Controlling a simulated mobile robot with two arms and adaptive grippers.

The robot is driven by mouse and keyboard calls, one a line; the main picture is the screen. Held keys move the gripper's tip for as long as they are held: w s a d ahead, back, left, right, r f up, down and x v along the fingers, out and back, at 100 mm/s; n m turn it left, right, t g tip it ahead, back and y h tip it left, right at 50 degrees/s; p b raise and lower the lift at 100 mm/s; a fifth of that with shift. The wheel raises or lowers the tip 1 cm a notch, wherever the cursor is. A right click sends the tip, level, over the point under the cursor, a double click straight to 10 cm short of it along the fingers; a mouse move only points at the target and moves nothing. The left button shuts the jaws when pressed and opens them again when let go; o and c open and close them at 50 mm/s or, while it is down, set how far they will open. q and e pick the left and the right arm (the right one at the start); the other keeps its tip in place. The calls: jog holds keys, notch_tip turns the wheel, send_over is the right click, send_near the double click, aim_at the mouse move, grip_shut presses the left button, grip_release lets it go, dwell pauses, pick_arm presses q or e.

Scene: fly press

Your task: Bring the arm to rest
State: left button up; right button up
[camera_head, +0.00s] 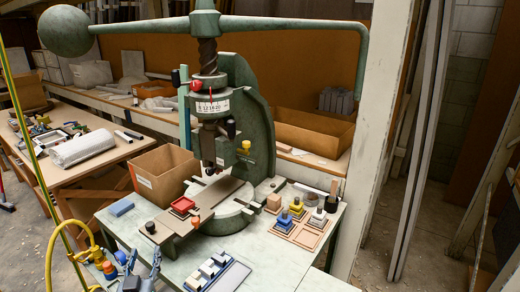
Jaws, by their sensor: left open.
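The green fly press (255,125) stands on the pale workbench. Its swing arm (285,25) lies across the top of the view, with a round ball weight (67,31) at the left end and a handle (362,60) hanging down at the right end. The dark screw (207,55) runs down through the head to a dial with numbers (210,105). My left gripper (140,272) is at the bottom left edge, low in front of the bench, open and apart from the press. Part of it is cut off by the frame. My right gripper does not show.
A white post (378,120) stands right of the press.

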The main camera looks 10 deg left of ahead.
pick_arm(q)
jog(key=s+d+f+m+g+h, duration=0.3)
jog(key=s+d+f+g+h, duration=0.2)
jog(key=s+d+f+g, duration=0.5)
jog(key=s+d+m+g+h, duration=0.25)
jog(key=s+d, duration=0.75)
jog(key=s, duration=0.5)
notch_tip(320, 180, down, 26)
jog(key=m+g, duration=0.1)
jog(key=g, duration=0.1)
jog(key=s+a+f+g, duration=0.1)
jog(key=s+a+f, duration=0.1)
jog(key=s+f, duration=1.5)
jog(key=shift+s+a+y, duration=0.35)
